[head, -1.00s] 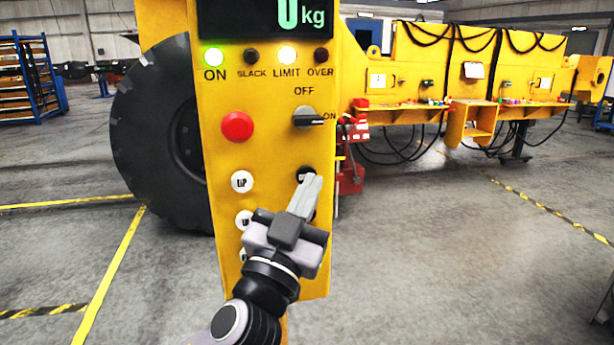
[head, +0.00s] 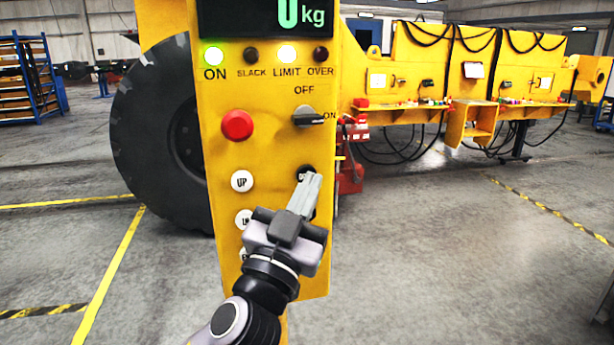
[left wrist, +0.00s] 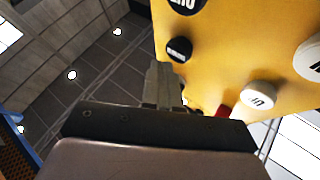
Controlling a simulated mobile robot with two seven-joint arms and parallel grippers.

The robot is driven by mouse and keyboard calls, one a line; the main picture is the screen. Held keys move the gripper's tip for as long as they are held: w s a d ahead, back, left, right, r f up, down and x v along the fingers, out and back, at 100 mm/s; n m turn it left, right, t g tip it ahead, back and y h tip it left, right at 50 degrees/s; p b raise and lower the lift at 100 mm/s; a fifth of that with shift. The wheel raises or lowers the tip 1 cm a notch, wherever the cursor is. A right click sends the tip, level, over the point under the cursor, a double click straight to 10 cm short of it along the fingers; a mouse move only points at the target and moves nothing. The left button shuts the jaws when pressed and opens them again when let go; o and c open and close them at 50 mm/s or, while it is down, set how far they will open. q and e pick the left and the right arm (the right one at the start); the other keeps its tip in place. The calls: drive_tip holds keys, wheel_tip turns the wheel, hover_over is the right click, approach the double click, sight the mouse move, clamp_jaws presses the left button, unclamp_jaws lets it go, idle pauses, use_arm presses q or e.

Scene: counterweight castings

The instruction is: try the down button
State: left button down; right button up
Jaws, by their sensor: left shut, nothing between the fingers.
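The yellow control panel (head: 268,150) stands upright before me. A white button marked UP (head: 241,181) is on its left side. To its right is a black button (head: 305,170), mostly hidden behind my fingertips, its label unreadable; I cannot tell if it is the down button. My left gripper (head: 311,181) is shut and empty, its fingertips in front of that black button; I cannot tell whether they touch it. In the left wrist view the fingers (left wrist: 158,75) point up beside the panel, near a black button (left wrist: 179,49). My right gripper is not in view.
A red button (head: 237,125) and a rotary switch (head: 307,117) sit higher on the panel. The display (head: 268,18) reads 0 kg; the ON and LIMIT lamps are lit. A large tyre (head: 160,130) stands behind. Another white button (head: 243,219) is below UP.

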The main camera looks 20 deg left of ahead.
use_arm(q)
drive_tip(key=shift+w+a, duration=0.15)
drive_tip(key=shift+w, duration=0.1)
drive_tip(key=shift+w+a, duration=0.3)
drive_tip(key=shift+w, duration=0.05)
idle(2.6)
drive_tip(key=shift+d, duration=0.1)
idle(1.5)
drive_tip(key=shift+s+d+b, duration=0.35)
drive_tip(key=shift+s+d, duration=0.05)
drive_tip(key=shift+s, duration=0.3)
drive_tip(key=shift+s+d, duration=0.1)
drive_tip(key=shift+s+d, duration=0.65)
drive_tip(key=shift+s, duration=0.35)
drive_tip(key=shift+s+d, duration=0.65)
drive_tip(key=shift+s, duration=0.35)
idle(0.4)
